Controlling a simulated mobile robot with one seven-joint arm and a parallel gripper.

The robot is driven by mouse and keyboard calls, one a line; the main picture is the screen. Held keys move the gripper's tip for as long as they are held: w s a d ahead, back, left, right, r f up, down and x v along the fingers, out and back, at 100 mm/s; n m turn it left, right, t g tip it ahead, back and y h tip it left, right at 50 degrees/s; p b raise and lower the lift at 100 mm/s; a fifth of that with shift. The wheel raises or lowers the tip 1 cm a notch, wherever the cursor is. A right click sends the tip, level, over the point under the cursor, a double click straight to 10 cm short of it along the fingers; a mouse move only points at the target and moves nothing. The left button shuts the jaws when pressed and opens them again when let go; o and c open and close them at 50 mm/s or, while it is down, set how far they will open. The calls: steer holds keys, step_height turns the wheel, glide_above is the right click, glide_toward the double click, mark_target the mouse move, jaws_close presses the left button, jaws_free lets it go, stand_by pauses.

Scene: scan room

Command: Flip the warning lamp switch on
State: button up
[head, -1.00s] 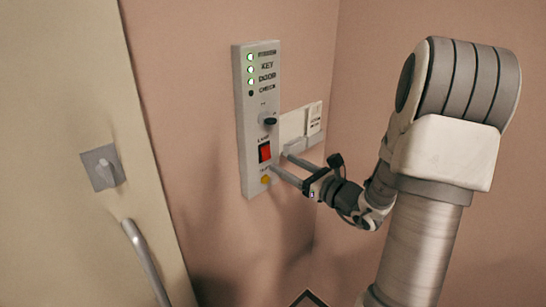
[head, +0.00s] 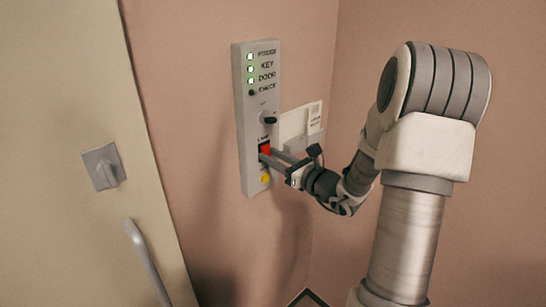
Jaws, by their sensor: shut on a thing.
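The grey control panel (head: 244,120) is fixed to the pink wall. Its red lamp switch (head: 266,149) sits in a black frame below a dark key knob (head: 269,118). The upper part of the switch shows red; its lower part is hidden by my fingers. My gripper (head: 267,157) reaches in from the right, with its fingertips at the switch. The fingers are close together and shut on it. I cannot tell clearly which way the rocker is tilted.
Three green lights (head: 250,69) glow at the panel's top, above a dark one. A yellow button (head: 265,179) is just below my fingers. A white holder with a card (head: 300,124) is right of the panel. A beige door (head: 70,220) stands left.

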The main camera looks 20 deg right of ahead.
jaws_close()
steer(key=t+b, duration=0.1)
steer(key=b, duration=0.2)
steer(key=f+t+y+b, duration=0.1)
steer(key=b, duration=0.2)
steer(key=shift+t, duration=0.3)
steer(key=shift+r+b, duration=0.1)
steer(key=shift+b, duration=0.2)
steer(key=o, duration=0.9)
jaws_free()
